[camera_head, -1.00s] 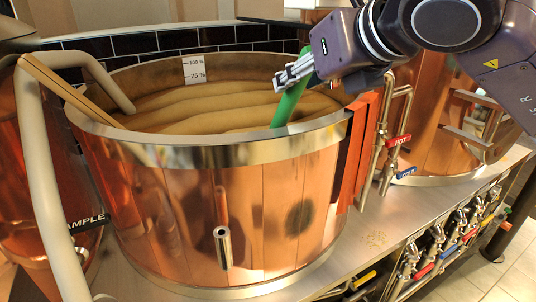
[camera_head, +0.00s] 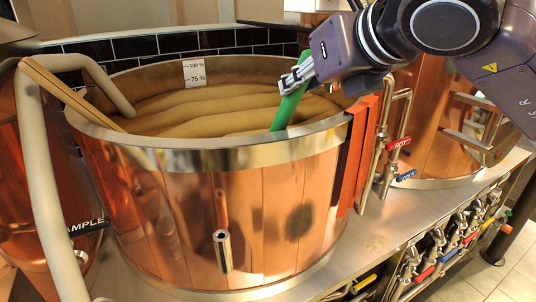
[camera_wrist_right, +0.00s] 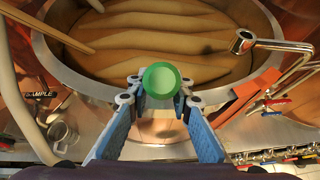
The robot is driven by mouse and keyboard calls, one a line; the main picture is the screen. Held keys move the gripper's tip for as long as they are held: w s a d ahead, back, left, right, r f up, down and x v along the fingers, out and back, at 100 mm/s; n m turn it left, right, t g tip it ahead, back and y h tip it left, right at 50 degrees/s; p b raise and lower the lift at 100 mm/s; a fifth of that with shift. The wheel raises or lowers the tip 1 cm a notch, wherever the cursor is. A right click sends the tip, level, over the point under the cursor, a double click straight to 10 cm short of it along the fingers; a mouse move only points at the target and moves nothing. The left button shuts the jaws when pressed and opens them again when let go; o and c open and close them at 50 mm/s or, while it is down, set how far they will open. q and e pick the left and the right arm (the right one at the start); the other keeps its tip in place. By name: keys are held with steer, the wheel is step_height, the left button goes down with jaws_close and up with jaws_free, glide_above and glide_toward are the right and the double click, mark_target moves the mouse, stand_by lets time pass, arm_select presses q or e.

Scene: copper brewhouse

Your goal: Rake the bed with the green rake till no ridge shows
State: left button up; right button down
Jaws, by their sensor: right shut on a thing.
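The bed (camera_head: 200,108) is tan mash inside a round copper vat (camera_head: 215,210) with a steel rim. Several wavy ridges show across it, also in the right wrist view (camera_wrist_right: 150,45). My right gripper (camera_head: 296,80) is shut on the green rake (camera_head: 288,108) over the right side of the vat. The handle slants down into the vat, and its round green end (camera_wrist_right: 161,80) shows between the fingers in the right wrist view. The rake's head is hidden, so I cannot tell whether it touches the bed. My left gripper is not in view.
A wooden pole (camera_head: 65,92) leans over the vat's left rim near a beige pipe (camera_head: 45,190). A level scale (camera_head: 194,72) hangs on the inner back wall. Pipes with a red HOT valve tag (camera_head: 398,142) stand at the right, with several taps below.

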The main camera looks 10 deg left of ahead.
steer(key=shift+r, duration=0.3)
steer(key=shift+r, duration=0.4)
steer(key=shift+r+p, duration=0.4)
steer(key=shift+r, duration=0.25)
